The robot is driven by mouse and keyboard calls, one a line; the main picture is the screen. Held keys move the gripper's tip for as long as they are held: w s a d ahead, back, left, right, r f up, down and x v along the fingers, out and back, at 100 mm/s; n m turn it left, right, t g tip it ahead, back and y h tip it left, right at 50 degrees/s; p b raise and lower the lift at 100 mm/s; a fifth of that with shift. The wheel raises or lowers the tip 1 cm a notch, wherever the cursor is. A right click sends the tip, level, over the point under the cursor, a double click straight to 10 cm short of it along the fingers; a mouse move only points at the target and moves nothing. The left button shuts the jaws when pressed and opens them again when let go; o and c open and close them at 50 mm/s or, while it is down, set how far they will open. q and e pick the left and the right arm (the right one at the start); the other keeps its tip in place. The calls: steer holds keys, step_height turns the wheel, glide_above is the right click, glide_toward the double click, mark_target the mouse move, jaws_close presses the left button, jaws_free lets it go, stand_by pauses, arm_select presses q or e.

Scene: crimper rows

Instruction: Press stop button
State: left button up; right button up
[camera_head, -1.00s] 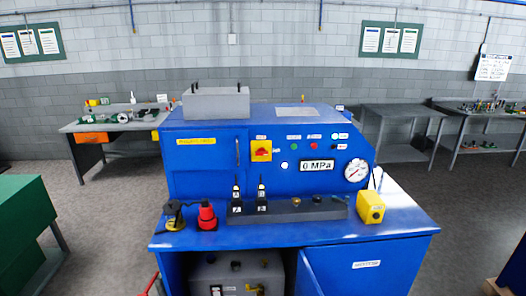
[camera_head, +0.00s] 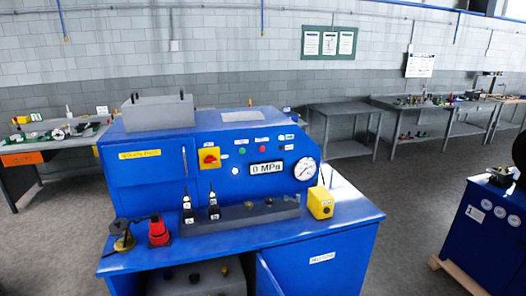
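A blue machine (camera_head: 140,178) with a sloped front panel stands in the middle of the head view. The panel has a small red button (camera_head: 263,149) beside a small green button (camera_head: 241,150). Their labels are too small to read. Left of them is a red rotary switch (camera_head: 209,158) on a yellow plate. A display (camera_head: 266,168) reads 0 MPa, and a round white gauge (camera_head: 305,169) is to its right. Neither of my grippers is in view, and nothing covers the buttons.
The machine's blue ledge holds a red-and-black device (camera_head: 158,232), two black levers (camera_head: 213,208) and a yellow box (camera_head: 320,203). A second blue cabinet (camera_head: 489,235) stands at the right. Grey workbenches (camera_head: 345,110) line the back wall. The floor (camera_head: 405,215) between machine and cabinet is clear.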

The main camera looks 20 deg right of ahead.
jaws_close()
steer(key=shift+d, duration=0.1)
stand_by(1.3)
